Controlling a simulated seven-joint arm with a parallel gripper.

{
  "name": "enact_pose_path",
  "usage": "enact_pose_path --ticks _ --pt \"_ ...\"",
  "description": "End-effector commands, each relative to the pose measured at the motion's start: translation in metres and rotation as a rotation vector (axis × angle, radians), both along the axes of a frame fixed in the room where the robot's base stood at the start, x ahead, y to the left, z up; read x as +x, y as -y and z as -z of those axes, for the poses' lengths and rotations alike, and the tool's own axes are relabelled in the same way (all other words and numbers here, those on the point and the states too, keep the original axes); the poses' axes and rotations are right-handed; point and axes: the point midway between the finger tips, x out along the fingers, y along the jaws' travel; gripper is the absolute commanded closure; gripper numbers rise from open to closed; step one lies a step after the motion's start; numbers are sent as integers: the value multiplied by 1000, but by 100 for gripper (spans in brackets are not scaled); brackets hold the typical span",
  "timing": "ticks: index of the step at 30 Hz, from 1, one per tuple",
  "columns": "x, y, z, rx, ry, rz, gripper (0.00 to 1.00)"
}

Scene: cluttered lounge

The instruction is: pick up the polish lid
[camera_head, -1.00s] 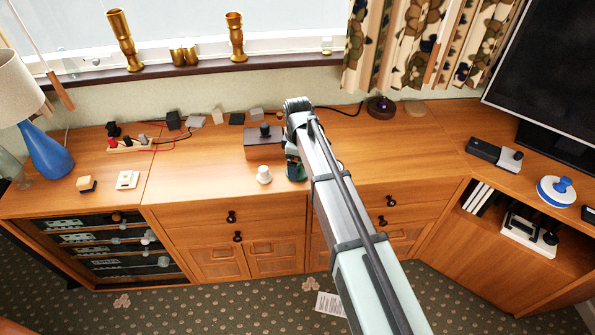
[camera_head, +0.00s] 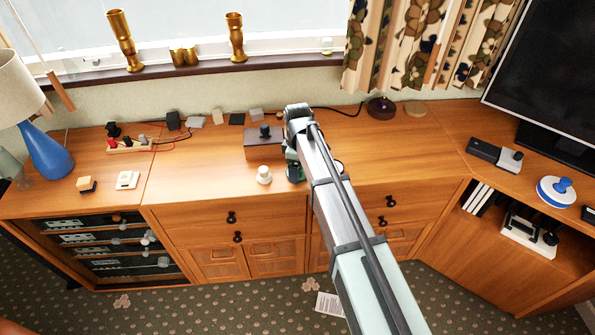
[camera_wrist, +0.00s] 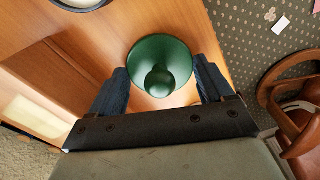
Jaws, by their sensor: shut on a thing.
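The polish lid appears to be the green round piece with a ball knob (camera_wrist: 162,52), seen large in the wrist view. My gripper (camera_wrist: 160,86) has its two dark fingers on either side of it and is shut on it. The fingers' exact contact is hard to see. In the head view my gripper (camera_head: 294,172) is over the front part of the wooden cabinet (camera_head: 205,180), mostly hidden by my arm. Only a bit of green shows there.
A white knobbed piece (camera_head: 264,175) stands close left of my gripper. A pale object (camera_head: 338,166) shows partly behind my arm. The cabinet top to the right is largely clear.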

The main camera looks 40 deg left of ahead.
Motion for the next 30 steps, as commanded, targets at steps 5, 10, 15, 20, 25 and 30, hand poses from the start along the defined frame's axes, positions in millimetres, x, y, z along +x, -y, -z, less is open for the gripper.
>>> enact_pose_path --ticks 5,10,15,20,25,30 --pt "0 0 -2 0 0 0 49" --pt "0 0 -16 1 1 0 49" --pt "0 -1 -44 2 1 0 49" --pt "0 -1 -70 1 1 0 49" --pt "1 0 -90 0 1 1 49" --pt "14 10 -99 0 0 22 49"
